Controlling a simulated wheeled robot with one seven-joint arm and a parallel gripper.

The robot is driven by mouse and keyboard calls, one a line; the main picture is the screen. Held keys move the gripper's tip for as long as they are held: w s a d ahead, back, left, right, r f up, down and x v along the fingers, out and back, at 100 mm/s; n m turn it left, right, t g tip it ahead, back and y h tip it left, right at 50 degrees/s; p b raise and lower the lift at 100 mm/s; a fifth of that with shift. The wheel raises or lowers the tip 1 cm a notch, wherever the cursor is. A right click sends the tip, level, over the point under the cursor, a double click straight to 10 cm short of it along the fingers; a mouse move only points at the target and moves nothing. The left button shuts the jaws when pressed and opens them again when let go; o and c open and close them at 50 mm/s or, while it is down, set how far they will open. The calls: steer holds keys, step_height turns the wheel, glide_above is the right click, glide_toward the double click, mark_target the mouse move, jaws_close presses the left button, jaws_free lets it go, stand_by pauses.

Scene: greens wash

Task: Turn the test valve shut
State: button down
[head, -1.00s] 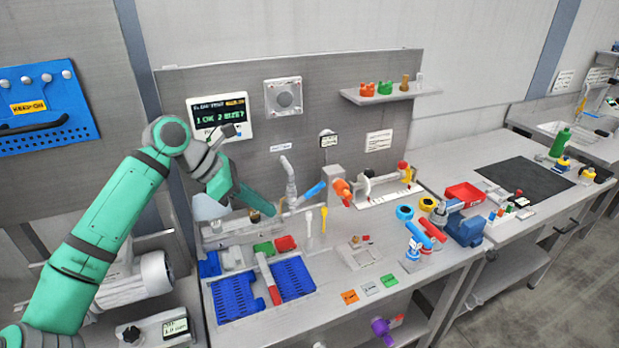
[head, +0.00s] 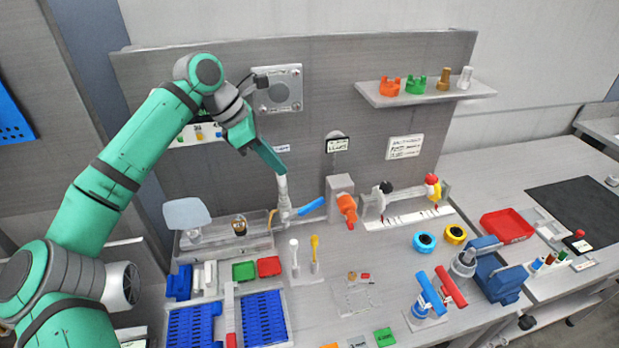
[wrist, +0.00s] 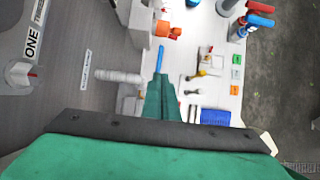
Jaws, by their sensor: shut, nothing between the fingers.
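A grey pipe with a spout (head: 283,196) stands at the back of the bench. A blue lever (head: 312,206) sticks out to its right; it also shows in the wrist view (wrist: 160,58), just beyond my fingertips. Right of it, a grey box (head: 340,184) carries an orange handle (head: 347,208), also in the wrist view (wrist: 168,31). No readable label tells me which is the test valve. My gripper (head: 281,168) is shut and empty, in the air near the top of the spout. It also shows in the wrist view (wrist: 164,82). I cannot tell whether it touches the spout.
A rail (head: 415,218) with black, red and yellow fittings stands right of the orange handle. White and yellow upright tools (head: 314,252) stand in front of the blue lever. Blue baskets (head: 264,318) lie front left. A shelf (head: 425,94) hangs above.

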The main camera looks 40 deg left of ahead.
mark_target(311, 203)
steer(key=x, duration=1.3)
steer(key=shift+d+f, duration=0.1)
steer(key=shift+f, duration=0.3)
